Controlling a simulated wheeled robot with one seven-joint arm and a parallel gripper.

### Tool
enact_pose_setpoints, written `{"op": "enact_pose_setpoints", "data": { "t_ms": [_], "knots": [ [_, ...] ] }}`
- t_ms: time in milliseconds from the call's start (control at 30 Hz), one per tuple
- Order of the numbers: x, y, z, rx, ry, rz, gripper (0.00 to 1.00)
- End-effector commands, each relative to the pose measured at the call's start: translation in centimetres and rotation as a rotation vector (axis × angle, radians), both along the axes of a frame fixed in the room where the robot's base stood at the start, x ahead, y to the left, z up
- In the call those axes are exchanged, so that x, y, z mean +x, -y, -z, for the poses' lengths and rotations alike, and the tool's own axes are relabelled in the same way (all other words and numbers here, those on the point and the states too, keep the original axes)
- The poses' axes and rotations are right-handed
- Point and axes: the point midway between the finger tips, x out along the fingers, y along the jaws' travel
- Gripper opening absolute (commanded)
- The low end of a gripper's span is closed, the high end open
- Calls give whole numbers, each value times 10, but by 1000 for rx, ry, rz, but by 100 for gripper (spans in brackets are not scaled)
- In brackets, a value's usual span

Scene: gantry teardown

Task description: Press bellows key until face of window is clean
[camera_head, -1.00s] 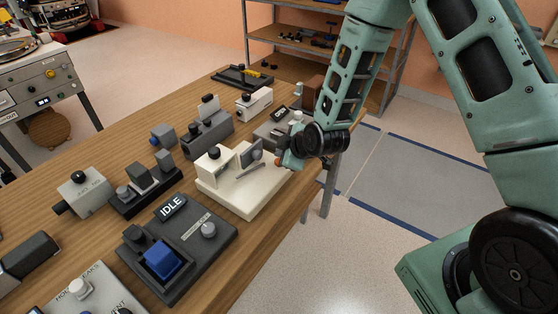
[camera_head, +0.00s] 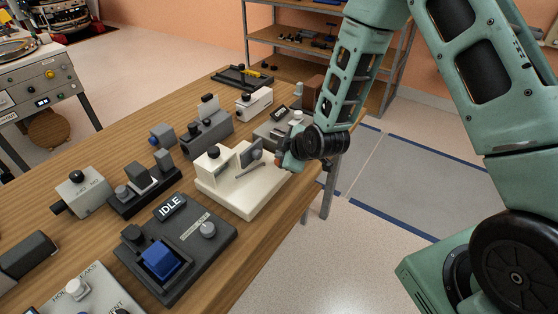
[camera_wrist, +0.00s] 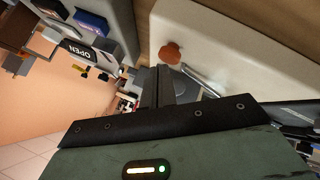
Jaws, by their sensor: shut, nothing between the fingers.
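The cream-white unit (camera_head: 243,200) stands near the right edge of the bench. It carries a white block with a black knob and a small grey tilted panel with a round face (camera_head: 256,154), which may be the window; I cannot tell whether it is clean. In the wrist view an orange-brown knob (camera_wrist: 170,53), perhaps the bellows key, sits on the cream base beside a thin metal rod. My gripper (camera_wrist: 157,88) is shut and empty, its tips just beside the knob in the picture; contact is unclear. In the head view my gripper (camera_head: 289,160) is at the unit's right end.
A dark box with a blue key (camera_head: 161,260) and an IDLE sign (camera_head: 170,207) stands in front. A grey unit (camera_head: 207,131) stands behind left. An OPEN sign (camera_wrist: 78,50) shows in the wrist view. Open floor lies right of the bench.

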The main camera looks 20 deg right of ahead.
Motion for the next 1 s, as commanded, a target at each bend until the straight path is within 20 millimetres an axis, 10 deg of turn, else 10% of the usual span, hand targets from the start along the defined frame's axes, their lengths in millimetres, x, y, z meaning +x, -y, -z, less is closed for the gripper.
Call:
{"op": "enact_pose_setpoints", "data": {
  "t_ms": [1000],
  "knots": [
    [0, 0, 11, 0, -1, 1, 0]
  ]
}}
